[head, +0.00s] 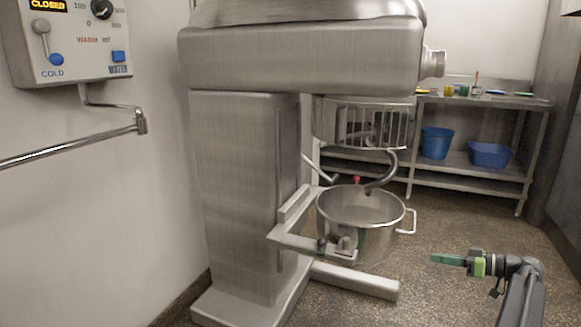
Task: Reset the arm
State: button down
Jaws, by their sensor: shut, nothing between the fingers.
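My gripper (448,260) is at the lower right of the head view, on the end of my dark arm (520,290). Its green fingers point left and are shut with nothing between them. It is in free space in front of and to the right of the steel mixer bowl (335,245), apart from it. The lower part of my arm runs off the bottom edge of the view.
A large steel mixer (245,180) fills the middle, its base leg (355,281) reaching right along the floor. A steel shelf table (470,179) with blue tubs (436,143) stands behind. A water control panel (75,42) and pipe are on the left wall. Open floor surrounds my gripper.

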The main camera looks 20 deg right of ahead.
jog(key=w+a+f+m+g+h, duration=0.1)
jog(key=w+a+f+g, duration=0.2)
jog(key=a, duration=0.6)
jog(key=w+a+f+g, duration=0.15)
jog(key=a+f, duration=0.35)
jog(key=a, duration=0.5)
jog(key=w+a+f+m+g+h, duration=0.1)
jog(key=w+a+f+g, duration=0.15)
jog(key=a, duration=0.65)
jog(key=s+a+f+m+g+h, duration=0.1)
jog(key=s+a+f+g+h, duration=0.15)
jog(key=a, duration=0.45)
jog(key=s+a+f+m+g+h, duration=0.1)
jog(key=s+a+f+h, duration=0.25)
jog(key=a, duration=0.45)
jog(key=s+a+f+m+g+h, duration=0.1)
jog(key=s+a+f+g+h, duration=0.15)
jog(key=a, duration=0.45)
notch_tip(320, 180, up, 46)
jog(key=t+p, duration=0.1)
jog(key=p, duration=4.4)
jog(key=shift+d+p, duration=0.15)
jog(key=shift+p, duration=0.25)
jog(key=shift+y, duration=0.25)
